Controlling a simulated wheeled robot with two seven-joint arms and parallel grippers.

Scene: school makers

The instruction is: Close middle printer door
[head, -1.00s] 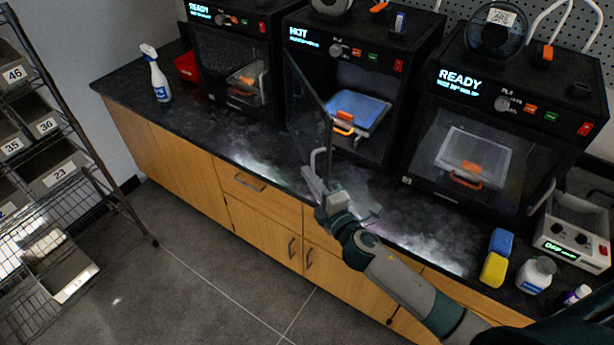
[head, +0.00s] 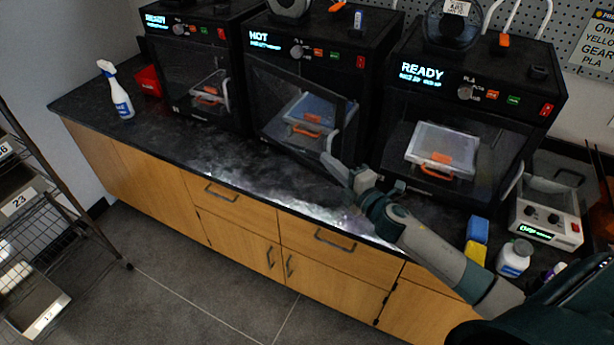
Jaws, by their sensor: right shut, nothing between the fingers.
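The middle printer (head: 322,60) is black, with "HOT" on its display. Its dark glass door (head: 290,98) is hinged on the left and stands slightly ajar, its right edge out from the body. The print bed with orange clips shows through the glass. A light handle (head: 350,128) is on the door's right side. My right gripper (head: 345,172) is shut and empty, at the lower right of the door, close to its edge and the handle; I cannot tell whether it touches. My left gripper is out of view.
A left printer (head: 195,60) and a right "READY" printer (head: 470,100) flank it. A spray bottle (head: 118,95) stands at the left. The counter front is clear.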

